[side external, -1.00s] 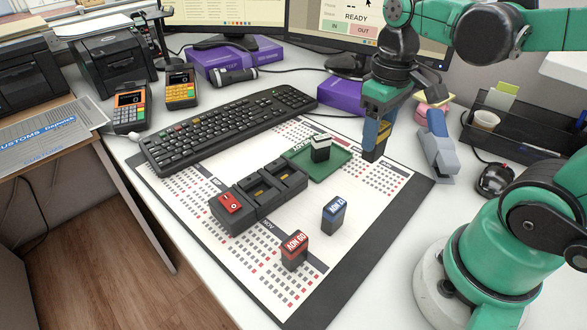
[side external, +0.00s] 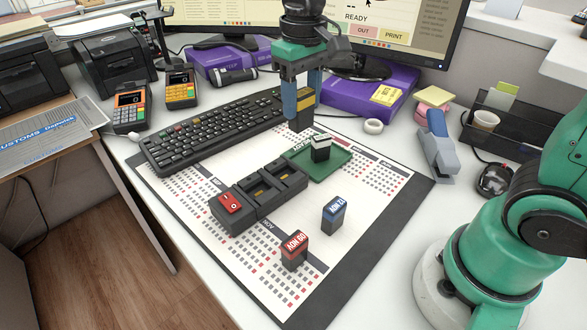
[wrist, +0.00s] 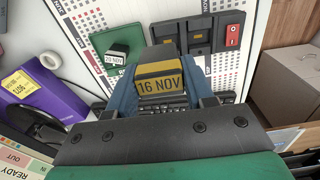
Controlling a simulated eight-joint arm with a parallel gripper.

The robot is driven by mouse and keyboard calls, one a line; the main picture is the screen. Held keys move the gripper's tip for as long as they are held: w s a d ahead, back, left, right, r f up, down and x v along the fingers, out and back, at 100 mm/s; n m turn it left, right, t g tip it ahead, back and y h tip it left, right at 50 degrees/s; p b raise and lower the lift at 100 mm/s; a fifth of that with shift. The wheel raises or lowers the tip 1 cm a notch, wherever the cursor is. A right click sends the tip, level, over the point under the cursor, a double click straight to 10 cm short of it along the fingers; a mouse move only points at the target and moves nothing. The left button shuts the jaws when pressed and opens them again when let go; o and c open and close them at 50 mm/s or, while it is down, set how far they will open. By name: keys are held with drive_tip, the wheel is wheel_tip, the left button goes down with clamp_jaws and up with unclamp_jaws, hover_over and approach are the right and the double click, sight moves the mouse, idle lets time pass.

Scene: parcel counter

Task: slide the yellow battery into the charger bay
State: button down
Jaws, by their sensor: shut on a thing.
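My gripper (side external: 303,108) is shut on the yellow battery (wrist: 160,78), a dark block with a yellow face reading "16 NOV". In the side view the battery (side external: 306,98) shows partly between the blue fingers, raised near the right end of the keyboard. The black charger (side external: 246,213) lies on the calendar mat, forward and left of my gripper. It has a red switch at its left end and bays with small yellow marks inside; no battery shows in them. In the wrist view the charger (wrist: 207,46) is beyond the held battery, which hides part of its left end.
A green tray (side external: 338,168) holding a white-topped block (side external: 320,150) is beside the charger's right end. A blue-topped block (side external: 334,214) and a red-topped block (side external: 294,251) stand on the mat (side external: 350,275) in front. The keyboard (side external: 215,135) runs behind. A stapler (side external: 438,148) is right.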

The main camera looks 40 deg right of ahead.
approach(259, 194)
drive_tip(key=shift+f, duration=0.95)
drive_tip(key=shift+f, duration=1.3)
idle(0.6)
drive_tip(key=shift+c, duration=1.2)
unclamp_jaws()
drive_tip(key=shift+r, duration=2.8)
